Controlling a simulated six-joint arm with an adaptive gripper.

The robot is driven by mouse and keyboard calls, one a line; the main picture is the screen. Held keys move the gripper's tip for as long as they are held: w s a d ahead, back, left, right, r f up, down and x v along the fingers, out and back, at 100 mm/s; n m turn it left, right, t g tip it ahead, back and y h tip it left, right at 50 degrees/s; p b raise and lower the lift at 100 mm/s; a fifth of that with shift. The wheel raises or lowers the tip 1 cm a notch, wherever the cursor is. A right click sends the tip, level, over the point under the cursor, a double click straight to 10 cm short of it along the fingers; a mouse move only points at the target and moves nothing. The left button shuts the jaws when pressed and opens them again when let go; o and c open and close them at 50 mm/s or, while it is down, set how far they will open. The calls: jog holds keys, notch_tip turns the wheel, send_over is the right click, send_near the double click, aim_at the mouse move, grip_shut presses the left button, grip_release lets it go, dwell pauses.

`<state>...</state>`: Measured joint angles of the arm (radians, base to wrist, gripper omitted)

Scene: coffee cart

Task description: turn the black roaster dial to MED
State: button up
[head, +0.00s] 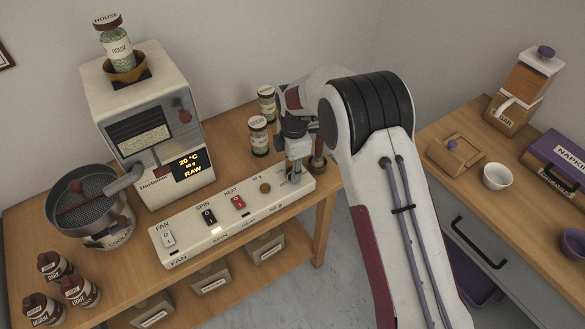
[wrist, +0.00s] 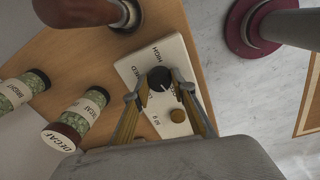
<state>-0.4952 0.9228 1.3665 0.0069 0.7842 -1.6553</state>
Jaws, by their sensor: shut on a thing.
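The black roaster dial (wrist: 160,78) sits near the end of the white control panel (wrist: 150,58). In the wrist view, my gripper (wrist: 160,92) has one finger on each side of the dial and is shut on it. A small light pointer mark shows on the dial's lower edge. The label HIGH is above the dial and MED is to its left, partly covered by a finger. In the head view, my gripper (head: 296,166) is over the right end of the panel (head: 250,215) and hides most of the dial.
A brown button (head: 265,188) and the HEAT (head: 238,202), SPIN (head: 209,215) and FAN (head: 168,239) switches line the panel. The roaster (head: 140,110) shows 20 °C and RAW. Jars (head: 259,136) stand behind my gripper. A brown-handled tool (head: 317,158) is close on its right.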

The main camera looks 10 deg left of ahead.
jog(key=shift+m, duration=0.4)
jog(key=m, duration=0.6)
jog(key=shift+s+a, duration=0.1)
jog(key=m, duration=0.6)
jog(key=shift+m+h, duration=0.3)
jog(key=shift+h, duration=0.1)
jog(key=m, duration=0.5)
jog(key=shift+a, duration=0.1)
jog(key=m, duration=0.6)
jog(key=shift+f+g, duration=0.1)
jog(key=shift+g, duration=0.2)
jog(key=o, duration=1.1)
